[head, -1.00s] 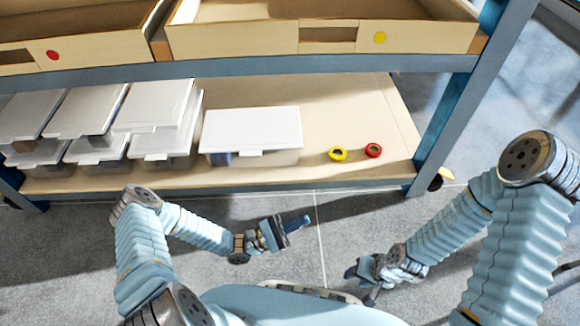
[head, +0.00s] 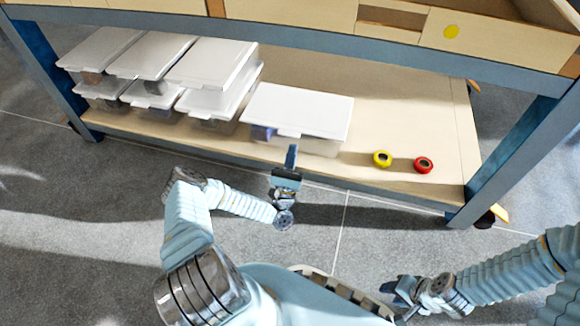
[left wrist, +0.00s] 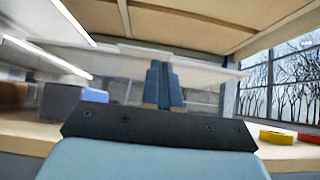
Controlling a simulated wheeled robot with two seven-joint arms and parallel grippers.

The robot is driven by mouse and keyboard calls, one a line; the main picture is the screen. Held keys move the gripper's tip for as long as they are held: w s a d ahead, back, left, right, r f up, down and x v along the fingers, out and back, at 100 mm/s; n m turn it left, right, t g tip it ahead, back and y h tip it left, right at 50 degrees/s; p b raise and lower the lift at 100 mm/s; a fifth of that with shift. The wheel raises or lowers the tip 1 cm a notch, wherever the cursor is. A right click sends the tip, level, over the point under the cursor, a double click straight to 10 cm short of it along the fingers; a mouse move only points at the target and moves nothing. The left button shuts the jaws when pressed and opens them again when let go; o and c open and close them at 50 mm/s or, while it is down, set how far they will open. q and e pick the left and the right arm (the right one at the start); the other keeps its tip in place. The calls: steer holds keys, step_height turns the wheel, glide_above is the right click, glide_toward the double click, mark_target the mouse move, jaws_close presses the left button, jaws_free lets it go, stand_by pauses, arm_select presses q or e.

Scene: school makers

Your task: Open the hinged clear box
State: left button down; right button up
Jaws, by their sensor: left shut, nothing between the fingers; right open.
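The hinged clear box (head: 300,112) stands alone on the lower shelf with its white lid down. A latch tab shows at the middle of its front edge. My left gripper (head: 292,150) is shut and empty, with its fingertips right at the front of the box by the latch. In the left wrist view the shut fingers (left wrist: 164,82) point at the box front (left wrist: 205,98), just under the lid edge; I cannot tell whether they touch. Blurred contents, blue and dark, show through the box wall. My right gripper (head: 392,292) is open and empty, low over the floor at the right.
Stacked clear boxes with white lids (head: 150,60) stand left of the box. A yellow tape roll (head: 382,159) and a red tape roll (head: 423,165) lie to its right on the shelf (head: 440,120). The blue shelf beam (head: 330,38) and wooden drawers hang above.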

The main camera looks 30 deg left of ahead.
arm_select(q)
steer(key=shift+w+a+r, duration=0.1)
steer(key=shift+w+r, duration=0.35)
steer(key=shift+r, duration=0.1)
arm_select(e)
steer(key=shift+f, duration=0.1)
